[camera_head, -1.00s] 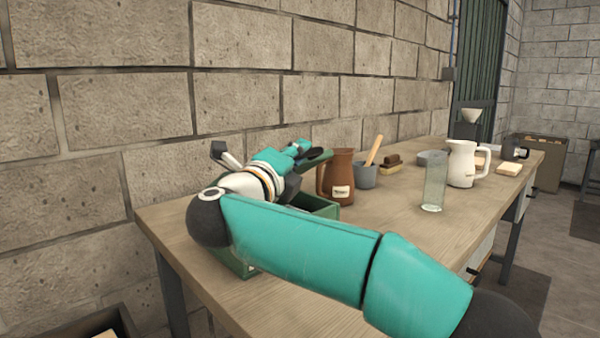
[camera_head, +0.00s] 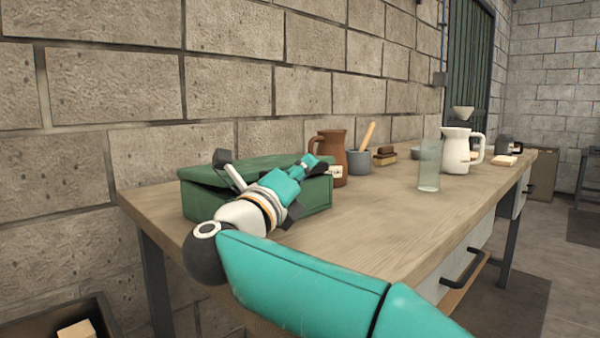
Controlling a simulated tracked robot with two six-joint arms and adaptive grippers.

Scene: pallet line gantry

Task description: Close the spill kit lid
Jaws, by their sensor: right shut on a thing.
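The spill kit is a green box (camera_head: 314,197) at the near left end of the wooden workbench, against the block wall. Its green lid (camera_head: 262,160) lies over the top, down or almost down; my arm hides much of the front edge, so I cannot tell if a gap is left. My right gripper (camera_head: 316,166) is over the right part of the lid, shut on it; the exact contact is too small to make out. My left gripper is not in view.
A brown jug (camera_head: 331,150) stands close behind the box on the right. Beyond are a grey pot (camera_head: 359,161), a brush (camera_head: 385,155), a clear glass (camera_head: 429,165) and a white jug (camera_head: 456,152). The bench top (camera_head: 370,220) in front is clear.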

